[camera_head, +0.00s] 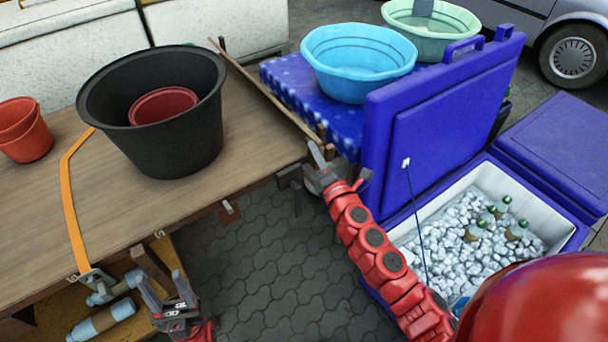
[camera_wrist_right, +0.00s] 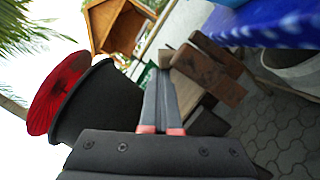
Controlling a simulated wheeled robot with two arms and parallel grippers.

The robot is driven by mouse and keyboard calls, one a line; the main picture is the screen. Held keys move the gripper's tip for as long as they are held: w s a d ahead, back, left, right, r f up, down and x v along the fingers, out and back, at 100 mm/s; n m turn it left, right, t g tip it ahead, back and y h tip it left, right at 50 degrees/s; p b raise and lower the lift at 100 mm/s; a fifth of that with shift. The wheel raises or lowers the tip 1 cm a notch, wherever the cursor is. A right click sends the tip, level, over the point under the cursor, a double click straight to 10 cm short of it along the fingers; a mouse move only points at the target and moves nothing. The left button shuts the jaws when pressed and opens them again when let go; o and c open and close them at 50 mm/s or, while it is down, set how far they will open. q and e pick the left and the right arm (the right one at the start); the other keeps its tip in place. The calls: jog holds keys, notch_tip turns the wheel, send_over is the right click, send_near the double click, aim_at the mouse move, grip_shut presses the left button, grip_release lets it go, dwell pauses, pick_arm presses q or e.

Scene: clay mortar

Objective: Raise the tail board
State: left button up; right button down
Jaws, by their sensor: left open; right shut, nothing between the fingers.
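The cart's wooden bed (camera_head: 60,185) carries a large black tub (camera_head: 150,150) with a red one inside. I cannot tell for certain which piece is the tail board. A yellow-brown board (camera_head: 50,320) shows below the bed's near edge, partly hidden, with blue bottles (camera_head: 100,322) over it. My right gripper (camera_head: 318,158) is shut and empty at the bed's right corner, by wooden blocks. In the right wrist view its fingers (camera_wrist_right: 165,75) point toward dark wooden pieces (camera_wrist_right: 210,75).
A blue cooler (camera_head: 480,225) with ice and bottles stands open on the right, its lid (camera_head: 440,120) upright near my right arm. A blue basin (camera_head: 358,60) stands on a blue cloth behind. An orange strap (camera_head: 70,190) crosses the bed. Grey paving (camera_head: 270,250) lies clear between.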

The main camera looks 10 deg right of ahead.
jog(key=shift+w+d+r+m+p, duration=0.2)
jog(key=shift+d+r+m+p, duration=0.2)
jog(key=shift+d+m+p, duration=0.25)
jog(key=shift+a, duration=0.1)
jog(key=shift+f, duration=0.1)
